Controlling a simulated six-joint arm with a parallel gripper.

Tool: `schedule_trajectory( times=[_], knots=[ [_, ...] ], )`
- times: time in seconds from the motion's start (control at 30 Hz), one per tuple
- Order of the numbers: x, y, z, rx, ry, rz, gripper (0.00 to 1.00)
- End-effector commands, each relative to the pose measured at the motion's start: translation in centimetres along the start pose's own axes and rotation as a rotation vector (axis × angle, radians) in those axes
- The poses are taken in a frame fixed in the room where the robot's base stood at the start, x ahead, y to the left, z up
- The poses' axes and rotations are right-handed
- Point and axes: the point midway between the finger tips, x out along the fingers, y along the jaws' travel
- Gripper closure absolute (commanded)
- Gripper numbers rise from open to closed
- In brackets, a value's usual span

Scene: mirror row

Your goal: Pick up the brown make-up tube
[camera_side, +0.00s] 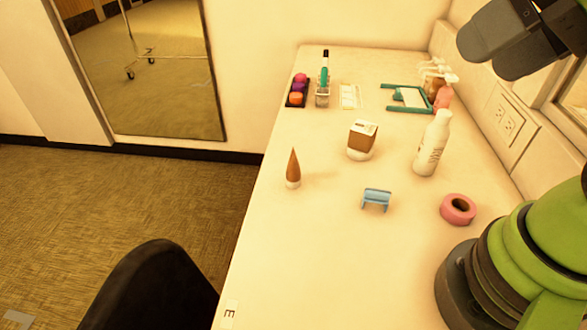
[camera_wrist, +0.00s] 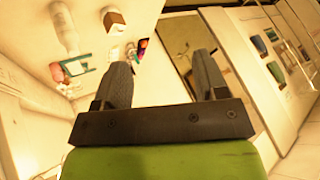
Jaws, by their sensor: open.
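The brown make-up tube (camera_side: 293,168) stands upright on the white table near its left edge, with its brown pointed end up and a pale cap at the bottom. Nothing touches it. I cannot make it out in the wrist view. My gripper (camera_wrist: 162,70) shows in the wrist view with its two dark fingers wide apart and nothing between them. It is up in the air, away from the tube. In the side view, dark parts of my arm hang at the top right, and the fingertips are not clear there.
A brown-and-white box-like jar (camera_side: 361,140), a blue clip (camera_side: 377,199), a pink ring (camera_side: 458,209) and a white bottle (camera_side: 432,145) stand right of the tube. A teal frame (camera_side: 388,109) and small holders are at the back. The table's front left is clear.

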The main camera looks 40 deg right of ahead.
Motion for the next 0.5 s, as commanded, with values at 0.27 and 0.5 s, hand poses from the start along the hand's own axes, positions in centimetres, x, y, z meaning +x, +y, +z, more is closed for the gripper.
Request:
schedule_trajectory(
  times=[0.27, 0.5],
  knots=[
    [1.3, -1.2, -2.8, -0.149, -0.081, 0.031, 0.34],
    [6.7, -3.4, -7.9, -0.480, -0.251, 0.064, 0.34]
  ],
)
